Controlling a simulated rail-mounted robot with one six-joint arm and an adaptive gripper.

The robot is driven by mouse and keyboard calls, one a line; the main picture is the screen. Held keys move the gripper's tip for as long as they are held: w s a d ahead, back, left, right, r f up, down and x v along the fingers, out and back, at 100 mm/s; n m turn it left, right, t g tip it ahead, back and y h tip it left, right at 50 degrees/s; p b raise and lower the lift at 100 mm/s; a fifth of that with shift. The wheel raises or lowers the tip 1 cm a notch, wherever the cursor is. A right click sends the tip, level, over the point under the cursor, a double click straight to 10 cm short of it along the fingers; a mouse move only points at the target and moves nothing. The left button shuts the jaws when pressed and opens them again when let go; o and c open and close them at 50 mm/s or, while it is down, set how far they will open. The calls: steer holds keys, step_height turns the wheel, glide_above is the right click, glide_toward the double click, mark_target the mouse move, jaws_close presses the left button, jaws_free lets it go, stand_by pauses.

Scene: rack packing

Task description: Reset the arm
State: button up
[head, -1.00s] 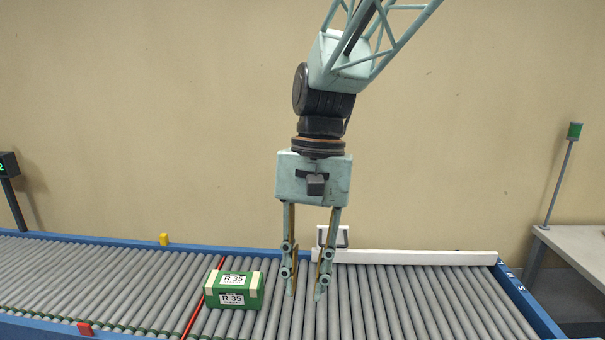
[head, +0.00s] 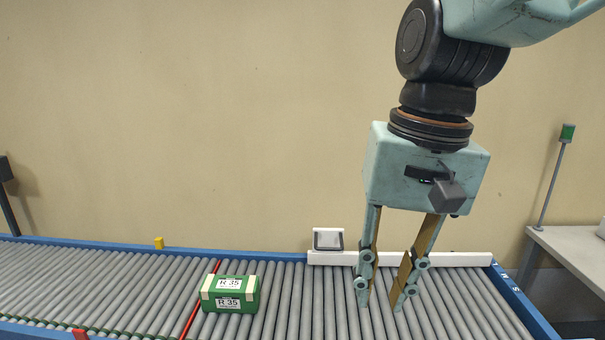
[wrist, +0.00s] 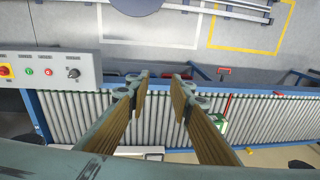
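My gripper (head: 382,304) hangs pointing down over the right part of the roller conveyor in the head view. Its two fingers are apart with nothing between them. The green box (head: 231,293), with cream corners and "R 35" labels, sits on the rollers. It shows partly at the right in the wrist view (wrist: 222,122), behind a finger.
The conveyor (head: 290,310) has blue side rails and a red line left of the box. A white-framed device (head: 328,239) and a white bar (head: 470,259) stand along the back rail. A grey table (head: 575,245) with a green-topped pole is at right. A control panel (wrist: 48,70) shows in the wrist view.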

steer(key=s+d+r+n+t+h+p, duration=0.1)
steer(key=s+d+t, duration=0.2)
steer(key=s+d, duration=0.6)
steer(key=shift+s+d+r, duration=0.25)
steer(key=shift+s+d, duration=0.15)
steer(key=shift+s, duration=1.55)
stand_by(1.3)
